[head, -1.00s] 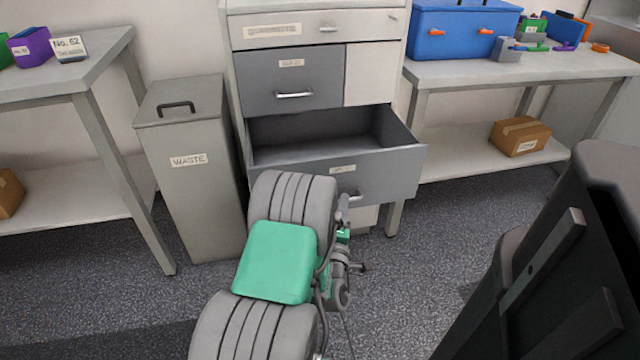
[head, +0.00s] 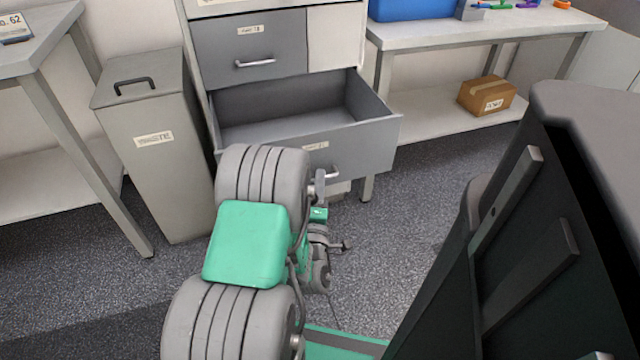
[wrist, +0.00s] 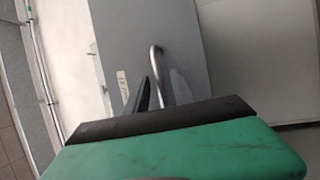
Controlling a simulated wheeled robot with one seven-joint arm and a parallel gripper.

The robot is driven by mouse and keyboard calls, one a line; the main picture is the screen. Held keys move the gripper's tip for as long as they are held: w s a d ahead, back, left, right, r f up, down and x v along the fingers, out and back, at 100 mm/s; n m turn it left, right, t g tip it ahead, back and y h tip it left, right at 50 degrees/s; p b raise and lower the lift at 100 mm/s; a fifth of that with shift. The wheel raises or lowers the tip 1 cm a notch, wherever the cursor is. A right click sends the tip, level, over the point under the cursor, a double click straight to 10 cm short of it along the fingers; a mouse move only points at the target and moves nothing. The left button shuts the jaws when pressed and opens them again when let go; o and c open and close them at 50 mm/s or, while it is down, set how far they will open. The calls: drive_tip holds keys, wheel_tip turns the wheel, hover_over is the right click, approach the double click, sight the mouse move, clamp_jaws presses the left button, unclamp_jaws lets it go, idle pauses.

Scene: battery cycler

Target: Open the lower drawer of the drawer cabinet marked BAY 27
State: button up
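The drawer cabinet (head: 337,38) stands ahead; the writing on its labels is too blurred to read. Its lower grey drawer (head: 368,148) is pulled well out, showing an empty-looking inside. The upper grey drawer (head: 250,48) above it is shut. My gripper (head: 319,186) is at the lower drawer's front, beside the bar handle (head: 333,172). In the wrist view the handle (wrist: 156,62) runs down between the two close-set fingers (wrist: 162,92), which appear shut on it. My forearm hides the left part of the drawer front.
A grey waste bin (head: 160,180) stands close to the cabinet's left. A bench (head: 480,32) stands right, with a cardboard box (head: 487,96) on its lower shelf. Another bench (head: 45,40) is at the far left. Open floor (head: 400,215) lies before the drawer on the right.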

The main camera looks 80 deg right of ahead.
drive_tip(key=shift+w, duration=0.1)
drive_tip(key=v, duration=0.8)
drive_tip(key=shift+p, duration=0.4)
